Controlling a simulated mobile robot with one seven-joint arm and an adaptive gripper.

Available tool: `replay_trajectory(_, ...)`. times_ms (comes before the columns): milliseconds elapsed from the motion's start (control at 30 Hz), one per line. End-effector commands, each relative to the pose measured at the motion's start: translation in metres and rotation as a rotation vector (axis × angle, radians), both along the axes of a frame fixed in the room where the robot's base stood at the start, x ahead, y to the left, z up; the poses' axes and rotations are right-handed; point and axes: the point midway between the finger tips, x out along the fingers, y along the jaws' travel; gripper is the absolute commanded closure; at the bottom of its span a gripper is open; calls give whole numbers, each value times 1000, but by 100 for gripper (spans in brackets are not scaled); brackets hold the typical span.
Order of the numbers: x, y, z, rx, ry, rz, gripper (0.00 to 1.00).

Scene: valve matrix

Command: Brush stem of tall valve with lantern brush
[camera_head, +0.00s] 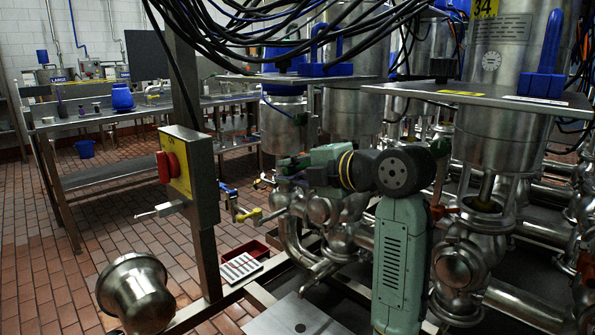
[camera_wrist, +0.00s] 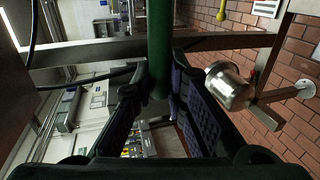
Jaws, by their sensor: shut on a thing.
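My gripper (camera_head: 287,168) is near the middle of the head view, in front of the steel valves and partly hidden by my arm. In the wrist view its two dark fingers with purple pads (camera_wrist: 160,88) are closed around a green rod (camera_wrist: 159,45), which looks like the handle of the lantern brush. The brush head is out of sight. A large steel valve (camera_head: 500,125) stands at the right, with a brownish stem (camera_head: 487,186) showing below its body. My gripper is left of this stem and apart from it. I cannot tell which valve is the tall one.
A yellow box with a red knob (camera_head: 170,167) sits on a steel post left of my gripper. A steel dome (camera_head: 135,292) stands front left. Black cables (camera_head: 250,35) hang above. Pipes (camera_head: 520,305) crowd the right. The tiled floor (camera_head: 60,270) at left is open.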

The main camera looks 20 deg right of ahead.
Motion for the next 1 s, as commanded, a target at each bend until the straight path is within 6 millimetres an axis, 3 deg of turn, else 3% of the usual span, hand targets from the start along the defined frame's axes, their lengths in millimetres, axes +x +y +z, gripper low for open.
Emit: replay_trajectory(1000,-28,78,0,-2,-1,2,100)
